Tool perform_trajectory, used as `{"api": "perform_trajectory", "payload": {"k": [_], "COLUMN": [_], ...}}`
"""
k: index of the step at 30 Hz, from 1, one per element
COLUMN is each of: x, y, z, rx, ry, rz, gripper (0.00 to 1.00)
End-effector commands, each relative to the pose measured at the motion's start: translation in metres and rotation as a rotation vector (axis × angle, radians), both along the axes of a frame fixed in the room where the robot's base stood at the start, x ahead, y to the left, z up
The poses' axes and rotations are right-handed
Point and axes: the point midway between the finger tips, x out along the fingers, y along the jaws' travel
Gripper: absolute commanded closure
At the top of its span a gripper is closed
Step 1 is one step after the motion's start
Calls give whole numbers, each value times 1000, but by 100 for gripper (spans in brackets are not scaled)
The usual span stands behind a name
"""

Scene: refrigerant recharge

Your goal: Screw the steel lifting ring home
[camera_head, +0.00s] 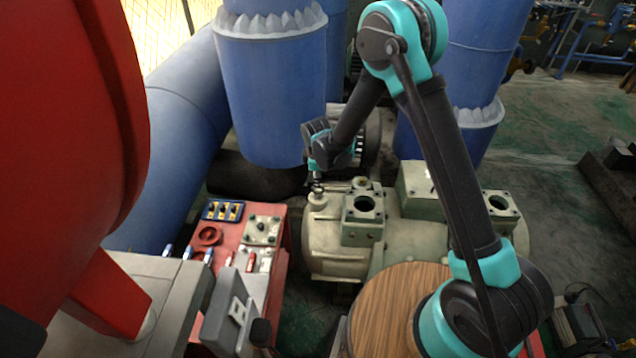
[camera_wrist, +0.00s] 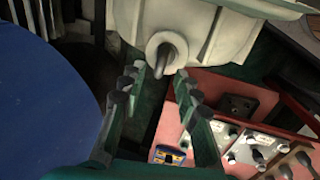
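The steel lifting ring (camera_wrist: 167,58) shows in the wrist view as a small grey loop on a round pale boss of the cream compressor housing (camera_wrist: 205,22). My gripper (camera_wrist: 158,75) is open, its two ribbed fingers apart with the ring near the gap between their tips. Nothing is visibly held, and I cannot tell whether a finger touches the ring. In the head view my gripper (camera_head: 317,172) points down over the left end of the compressor (camera_head: 330,262). The ring is too small there to make out clearly, and its thread is hidden.
A red bench (camera_head: 279,292) with a blue tray (camera_head: 222,210) and fittings stands left of the compressor. Large blue tanks (camera_head: 268,100) rise close behind my gripper. A round wooden top (camera_head: 385,305) lies in front.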

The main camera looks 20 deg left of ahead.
Motion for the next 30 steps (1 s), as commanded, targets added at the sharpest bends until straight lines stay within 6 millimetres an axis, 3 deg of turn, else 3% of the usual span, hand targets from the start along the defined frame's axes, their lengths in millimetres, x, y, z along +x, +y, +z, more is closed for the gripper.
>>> {"api": "perform_trajectory", "payload": {"k": [6, 17, 25, 30], "x": [4, 4, 4, 4], "y": [1, 1, 1, 1], "z": [-20, -24, -24, -24], "rx": [0, 0, 0, 0], "ry": [0, 0, 0, 0], "rz": [0, 0, 0, 0], "gripper": [68, 68, 100, 100]}}
